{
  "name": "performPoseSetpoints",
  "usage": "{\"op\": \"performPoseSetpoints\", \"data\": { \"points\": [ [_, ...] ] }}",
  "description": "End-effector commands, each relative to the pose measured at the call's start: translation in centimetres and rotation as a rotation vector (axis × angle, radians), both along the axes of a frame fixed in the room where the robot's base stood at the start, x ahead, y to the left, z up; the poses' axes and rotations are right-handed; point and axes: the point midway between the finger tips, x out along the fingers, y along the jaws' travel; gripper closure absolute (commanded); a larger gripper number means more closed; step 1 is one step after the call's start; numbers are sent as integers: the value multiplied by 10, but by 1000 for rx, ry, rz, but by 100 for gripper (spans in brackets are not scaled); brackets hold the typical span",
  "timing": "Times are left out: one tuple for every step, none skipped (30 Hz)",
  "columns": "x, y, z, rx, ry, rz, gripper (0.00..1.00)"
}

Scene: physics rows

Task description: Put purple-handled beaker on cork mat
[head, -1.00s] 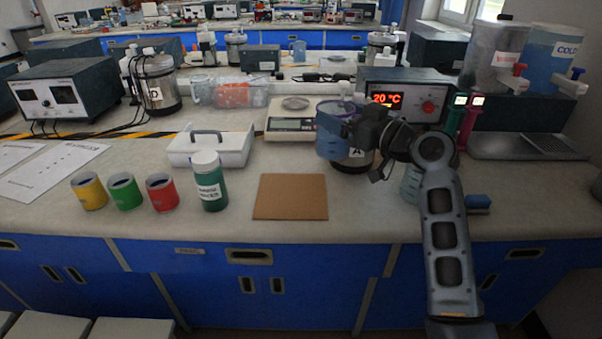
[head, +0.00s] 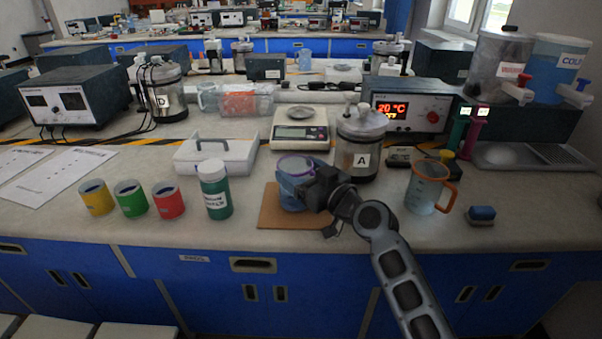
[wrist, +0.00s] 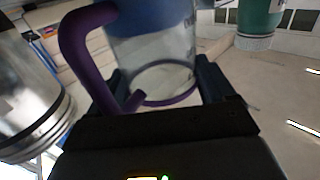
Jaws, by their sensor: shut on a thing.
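The purple-handled beaker (head: 292,185), clear with blue contents and a purple rim, is over the cork mat (head: 270,214) in the head view. My gripper (head: 312,190) is shut on it from the right. In the wrist view the beaker (wrist: 155,50) stands between my fingers, its purple handle (wrist: 80,50) on the left. I cannot tell whether its base touches the mat, as my gripper and the angle hide the contact. The mat is brown and flat, near the front of the bench, with its right part behind my arm.
A green bottle (head: 214,190) stands left of the mat, beside red (head: 168,201), green (head: 131,201) and yellow cups (head: 96,198). An orange-handled beaker (head: 428,187) and a blue block (head: 481,214) are to the right. Jar A (head: 357,145) and a scale (head: 300,130) stand behind.

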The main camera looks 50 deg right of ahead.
Motion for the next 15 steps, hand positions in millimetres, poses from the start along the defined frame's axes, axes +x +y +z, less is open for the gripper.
{"op": "performPoseSetpoints", "data": {
  "points": [
    [0, 0, 0, 0, -2, -1, 87],
    [0, 0, 0, -1, -2, -1, 87],
    [0, 0, 1, -2, -3, 0, 87],
    [0, 0, 1, -1, -2, 0, 87],
    [0, 0, 1, -1, -2, 0, 87],
    [0, 0, 1, -1, -2, 0, 87],
    [0, 0, 1, -1, -2, 0, 87],
    [0, 0, 0, -1, -2, 0, 87],
    [0, 0, -1, -1, -2, 0, 87],
    [0, 0, -2, -1, -2, 0, 87],
    [0, 0, -3, -1, -2, 0, 87],
    [0, 0, -4, -1, -2, 0, 87],
    [0, 0, -3, -1, -1, 0, 15],
    [0, 0, -3, -1, 0, 0, 12],
    [0, 0, -3, -1, 0, 0, 8]
  ]
}}
